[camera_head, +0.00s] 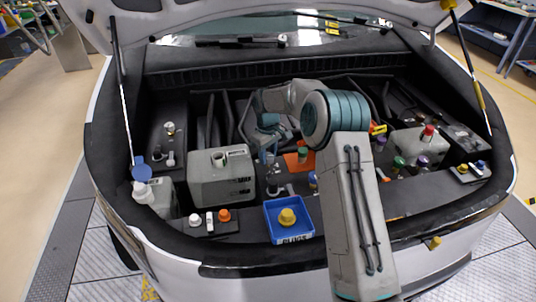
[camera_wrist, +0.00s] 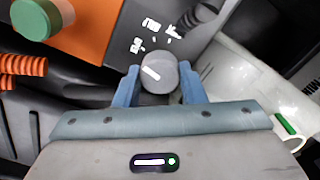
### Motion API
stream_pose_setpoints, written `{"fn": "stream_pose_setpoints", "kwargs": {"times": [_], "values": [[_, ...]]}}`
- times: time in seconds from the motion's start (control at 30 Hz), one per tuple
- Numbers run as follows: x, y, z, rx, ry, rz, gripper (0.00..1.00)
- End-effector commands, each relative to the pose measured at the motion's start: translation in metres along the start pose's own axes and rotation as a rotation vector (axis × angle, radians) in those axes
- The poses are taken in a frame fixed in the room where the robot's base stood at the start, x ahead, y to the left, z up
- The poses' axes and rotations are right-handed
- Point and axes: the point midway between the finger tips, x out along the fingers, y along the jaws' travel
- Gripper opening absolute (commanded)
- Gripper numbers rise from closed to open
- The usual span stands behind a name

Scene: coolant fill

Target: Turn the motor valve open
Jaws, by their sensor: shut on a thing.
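The valve knob (camera_wrist: 157,72) is a round grey dial with a white pointer line, on a dark panel in the wrist view. White printed marks (camera_wrist: 151,25) sit just beyond it. The pointer slants from upper left to lower right; I cannot read the marks. My gripper (camera_wrist: 160,80) has its two blue fingers on either side of the knob, shut on it. In the head view my gripper (camera_head: 268,155) reaches down into the engine bay, right of the grey tank (camera_head: 220,180). The knob itself is hard to make out there.
An orange block (camera_wrist: 88,32) with a green cap (camera_wrist: 36,17) stands beside the knob, with an orange ribbed hose (camera_wrist: 22,66) near it. A blue tray (camera_head: 296,207) holding a yellow cap (camera_head: 287,217) sits at the bay's front edge. A whitish tank (camera_head: 420,145) stands at right.

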Motion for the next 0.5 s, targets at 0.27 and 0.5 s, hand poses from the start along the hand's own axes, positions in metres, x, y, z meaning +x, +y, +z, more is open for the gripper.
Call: {"fn": "stream_pose_setpoints", "kwargs": {"times": [0.27,0.5], "values": [[-0.0019,0.0008,-0.001,-0.153,0.005,0.002,0.14],[-0.002,0.001,-0.001,-0.213,0.004,0.003,0.14]]}}
